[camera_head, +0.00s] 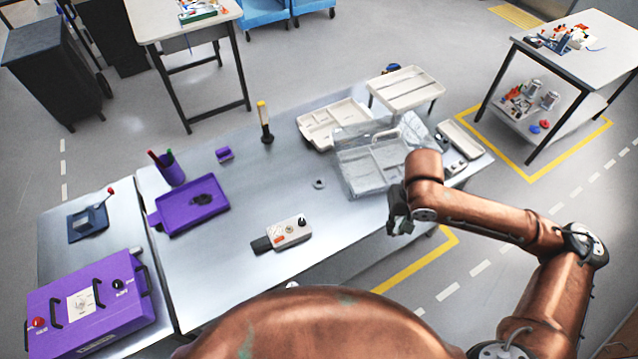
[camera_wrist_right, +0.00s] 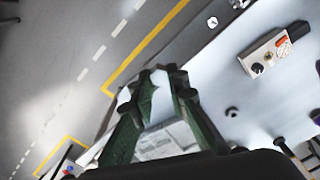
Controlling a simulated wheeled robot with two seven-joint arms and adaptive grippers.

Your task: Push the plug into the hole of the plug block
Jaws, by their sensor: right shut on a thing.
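The plug block looks to be the small beige block (camera_head: 292,232) with an orange label, lying on the metal table left of my right gripper; it also shows at the upper right of the wrist view (camera_wrist_right: 272,52). It has round features on top, and a dark part sticks out at one end. My right gripper (camera_head: 399,222) is above the table's right front edge, well apart from the block. In the wrist view its green fingers (camera_wrist_right: 160,88) are shut on a small pale piece (camera_wrist_right: 159,78), mostly hidden; I cannot tell for sure that it is the plug. My left gripper is not in view.
A small grey ring (camera_head: 318,184) lies behind the block. A clear bin (camera_head: 365,180) and beige trays (camera_head: 405,88) stand at the back right. A purple tray (camera_head: 190,220) and purple cup (camera_head: 170,172) are on the left. The table between block and gripper is clear.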

